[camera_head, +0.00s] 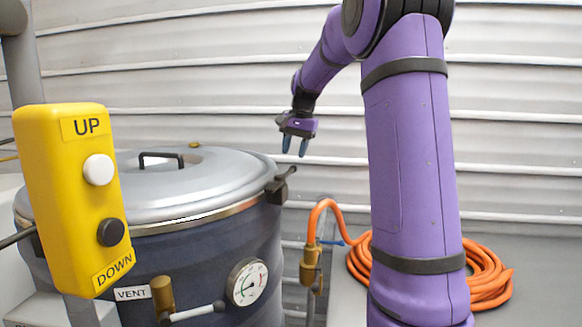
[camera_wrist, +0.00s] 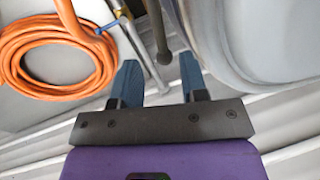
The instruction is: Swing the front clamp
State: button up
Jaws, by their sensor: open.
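The grey vessel lid (camera_head: 190,178) sits on a dark blue drum (camera_head: 240,240). A dark clamp (camera_head: 276,190) with a short handle sticks out from the lid's right rim. My gripper (camera_head: 295,146) is open and empty, fingers down, above and slightly right of this clamp and apart from it. In the wrist view, the fingers (camera_wrist: 160,78) are spread, and a dark rod with a rounded end (camera_wrist: 161,45), apparently the clamp handle, shows beyond the gap between them. The lid's rim (camera_wrist: 215,50) is at the upper right there. No other clamp is clearly visible.
A yellow UP/DOWN pendant (camera_head: 75,200) hides the drum's left part. A gauge (camera_head: 247,282) and a vent valve (camera_head: 163,295) are on the drum's front. An orange hose (camera_head: 490,275) lies coiled at the right, with a brass fitting (camera_head: 311,268) beside the drum. A ribbed wall stands behind.

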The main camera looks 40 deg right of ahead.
aim_at(290, 170)
jog(key=shift+w+a+f, duration=0.1)
jog(key=shift+w+f, duration=0.05)
jog(key=shift+f, duration=0.7)
jog(key=shift+w+a+f, duration=0.1)
jog(key=shift+w+f, duration=0.05)
jog(key=shift+f, duration=0.75)
jog(key=shift+w+a+f, duration=0.1)
jog(key=shift+w+f, duration=0.05)
jog(key=shift+f, duration=0.7)
jog(key=shift+c, duration=0.2)
grip_shut()
